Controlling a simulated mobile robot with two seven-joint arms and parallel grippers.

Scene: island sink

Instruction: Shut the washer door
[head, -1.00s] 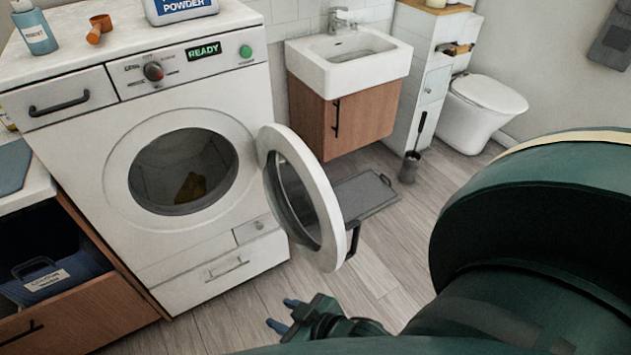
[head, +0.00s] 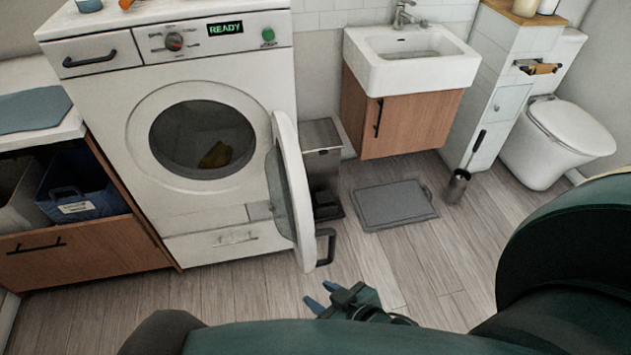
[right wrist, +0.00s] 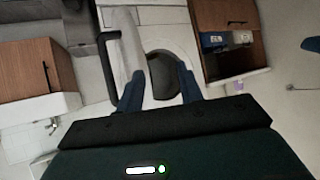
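The white washer (head: 240,75) stands at the left in the head view, with yellow cloth (head: 216,155) inside its drum. Its round door (head: 291,190) stands wide open, hinged at the right of the opening and seen nearly edge-on. A dark handle (head: 326,247) sits on the door's outer side. My right gripper (head: 320,296) is open and empty, low in front of the door and apart from it. In the right wrist view, the door (right wrist: 126,42) and its handle (right wrist: 112,50) show beyond the spread blue fingers (right wrist: 160,85). My left gripper is not in view.
A metal pedal bin (head: 321,155) stands right of the washer, behind the door. A grey mat-like slab (head: 394,204) lies on the floor before the sink cabinet (head: 410,120). The floor before the washer is clear.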

